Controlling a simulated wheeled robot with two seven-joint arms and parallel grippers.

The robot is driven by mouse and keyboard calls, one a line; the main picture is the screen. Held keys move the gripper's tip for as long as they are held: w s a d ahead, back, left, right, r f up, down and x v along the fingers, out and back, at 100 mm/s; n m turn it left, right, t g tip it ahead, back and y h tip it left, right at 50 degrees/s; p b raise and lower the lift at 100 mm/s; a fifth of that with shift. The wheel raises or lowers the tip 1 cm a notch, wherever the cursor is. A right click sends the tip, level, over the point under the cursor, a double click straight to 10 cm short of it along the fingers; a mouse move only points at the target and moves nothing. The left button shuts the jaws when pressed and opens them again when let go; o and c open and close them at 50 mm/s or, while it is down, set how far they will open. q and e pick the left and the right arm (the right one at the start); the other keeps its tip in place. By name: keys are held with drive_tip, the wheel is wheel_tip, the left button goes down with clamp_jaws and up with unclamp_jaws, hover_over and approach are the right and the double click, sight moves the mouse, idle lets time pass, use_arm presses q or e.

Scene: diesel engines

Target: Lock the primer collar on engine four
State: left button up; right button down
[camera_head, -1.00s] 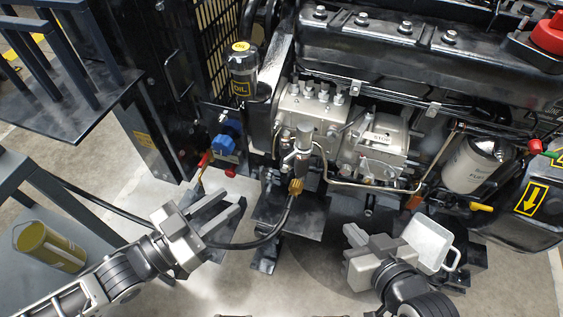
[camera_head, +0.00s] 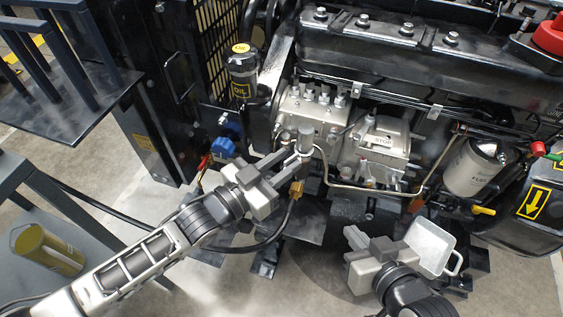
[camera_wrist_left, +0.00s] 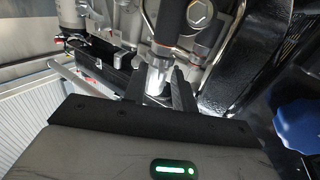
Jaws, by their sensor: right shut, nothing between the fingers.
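The primer pump (camera_head: 305,138) is a short upright grey cylinder on the front of the engine's injection pump. A brass fitting (camera_head: 296,188) and black hose hang below it. My left gripper (camera_head: 287,166) is open, with its fingers reaching towards the primer from the lower left. In the left wrist view, the primer's dark barrel and bright metal collar (camera_wrist_left: 158,76) stand between or just beyond the two open fingers (camera_wrist_left: 160,92); I cannot tell whether they touch. My right gripper (camera_head: 350,236) is shut and empty, low in front of the engine.
A grey metal pan (camera_head: 432,246) is beside my right gripper. A white filter (camera_head: 468,168) and yellow lever (camera_head: 482,210) are at the right. A blue valve (camera_head: 223,147) and oil filter (camera_head: 241,75) are left of the primer. A black hose (camera_head: 255,246) loops below my left gripper.

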use_arm(q)
drive_tip(key=shift+c, duration=0.4)
clamp_jaws()
drive_tip(key=shift+w+a+m+g+h+b, duration=0.3)
drive_tip(key=shift+m+g+h+b, duration=0.2)
drive_tip(key=shift+m+g+h, duration=0.25)
drive_tip(key=shift+w+a+m+g+h, duration=0.15)
drive_tip(key=shift+m+g+h, duration=0.15)
drive_tip(key=shift+g, duration=0.35)
use_arm(e)
drive_tip(key=shift+w+f, duration=0.1)
drive_tip(key=shift+f, duration=0.15)
use_arm(q)
drive_tip(key=shift+o, duration=0.4)
unclamp_jaws()
use_arm(e)
drive_tip(key=shift+f, duration=0.1)
